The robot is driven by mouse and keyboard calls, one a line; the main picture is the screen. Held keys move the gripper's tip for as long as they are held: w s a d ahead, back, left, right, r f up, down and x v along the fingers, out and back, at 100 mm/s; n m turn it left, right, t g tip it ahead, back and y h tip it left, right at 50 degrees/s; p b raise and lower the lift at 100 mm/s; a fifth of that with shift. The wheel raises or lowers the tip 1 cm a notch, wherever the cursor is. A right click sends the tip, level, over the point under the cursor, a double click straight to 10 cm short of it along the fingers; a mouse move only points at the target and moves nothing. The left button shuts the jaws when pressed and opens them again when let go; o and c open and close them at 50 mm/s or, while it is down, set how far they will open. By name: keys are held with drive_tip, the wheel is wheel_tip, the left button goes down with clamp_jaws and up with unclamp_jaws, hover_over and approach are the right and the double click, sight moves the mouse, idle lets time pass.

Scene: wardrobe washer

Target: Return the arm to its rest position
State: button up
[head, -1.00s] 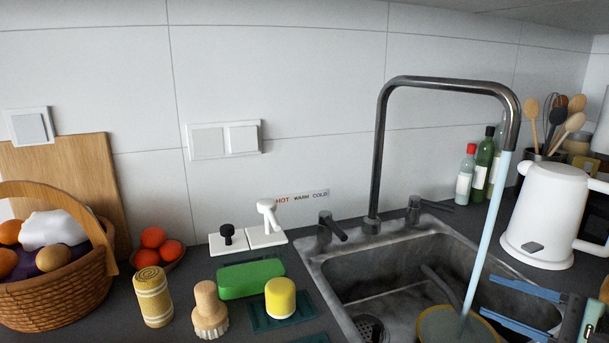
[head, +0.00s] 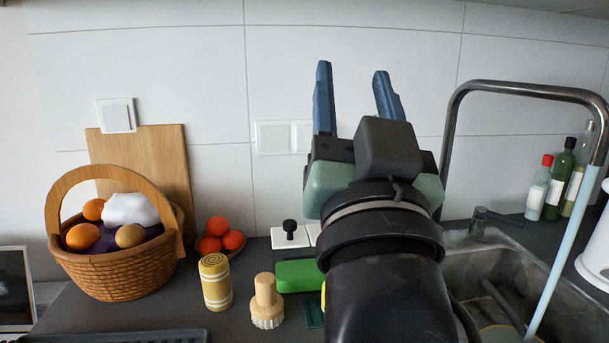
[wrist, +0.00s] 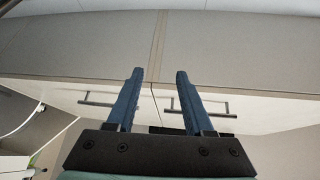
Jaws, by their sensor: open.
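My gripper (head: 355,100) is raised in the middle of the head view, its two blue fingers pointing up in front of the tiled wall. The fingers are apart with nothing between them. In the wrist view my gripper (wrist: 155,98) also shows open and empty, facing pale cabinet doors (wrist: 215,95) with dark bar handles. My arm hides part of the wall switches, the counter and the left side of the sink.
A sink (head: 467,257) with a tall tap (head: 452,130) and running water (head: 562,255) is right of my arm. A wicker basket (head: 115,268), a yellow striped container (head: 215,283), a wooden brush (head: 267,300) and a green sponge (head: 297,276) stand left. Bottles (head: 563,175) stand behind the sink.

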drive_tip(key=s+a+r+n+t, duration=0.25)
drive_tip(key=s+a+r, duration=0.25)
drive_tip(key=s, duration=0.4)
wheel_tip(320, 180, up, 18)
drive_tip(key=p, duration=1.8)
drive_tip(key=shift+w+d+t, duration=0.15)
drive_tip(key=shift+d+t, duration=0.05)
drive_tip(key=shift+t, duration=0.15)
